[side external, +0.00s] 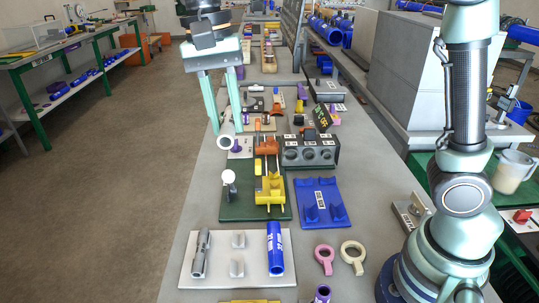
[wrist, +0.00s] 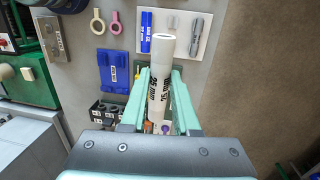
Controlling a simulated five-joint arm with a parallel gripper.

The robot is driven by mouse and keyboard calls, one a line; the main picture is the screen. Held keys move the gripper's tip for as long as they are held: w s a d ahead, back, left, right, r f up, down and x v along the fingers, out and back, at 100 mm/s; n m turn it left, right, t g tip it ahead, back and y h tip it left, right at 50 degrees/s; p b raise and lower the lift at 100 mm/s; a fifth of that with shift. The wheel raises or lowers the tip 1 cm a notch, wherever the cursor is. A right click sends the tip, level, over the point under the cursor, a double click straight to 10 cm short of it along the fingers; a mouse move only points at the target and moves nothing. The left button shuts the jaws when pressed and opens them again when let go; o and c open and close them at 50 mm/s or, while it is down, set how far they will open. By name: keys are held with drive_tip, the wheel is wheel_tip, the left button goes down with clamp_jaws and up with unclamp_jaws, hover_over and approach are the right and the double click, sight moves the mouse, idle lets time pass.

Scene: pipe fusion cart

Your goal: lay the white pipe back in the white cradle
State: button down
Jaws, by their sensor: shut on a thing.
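My gripper (side external: 226,128) is shut on the white pipe (side external: 226,142), which shows end-on between the fingertips in the side external view. In the wrist view the pipe (wrist: 159,80) lies lengthwise between the fingers of my gripper (wrist: 160,75), with dark printing on it. The white cradle is a pair of pale saddles (side external: 238,241) on a white board (side external: 210,277) at the front, with nothing lying in them. The saddles (wrist: 171,21) also show at the top of the wrist view. My gripper is above the bench, behind and left of this board.
A grey pipe (side external: 200,254) and a blue pipe (side external: 275,248) flank the saddles. A green-based fixture with yellow clamps (side external: 269,188), a blue plate with blue saddles (side external: 320,203) and a grey block with round openings (side external: 310,152) stand behind. Two ring tools (side external: 352,257) lie right of the board.

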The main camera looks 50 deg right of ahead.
sight(222, 132)
drive_tip(key=s+a, duration=0.2)
drive_tip(key=shift+s+a, duration=0.1)
drive_tip(key=shift+a, duration=0.3)
wheel_tip(222, 132, down, 19)
drive_tip(key=shift+w+d+f, duration=0.2)
drive_tip(key=shift+f, duration=4.25)
drive_tip(key=shift+s+f, duration=0.1)
drive_tip(key=shift+f, duration=0.05)
drive_tip(key=c, duration=0.6)
unclamp_jaws()
drive_tip(key=r, duration=0.4)
drive_tip(key=w+r, duration=0.1)
drive_tip(key=r, duration=0.7)
drive_tip(key=shift+w+a+r, duration=0.35)
drive_tip(key=shift+a, duration=0.05)
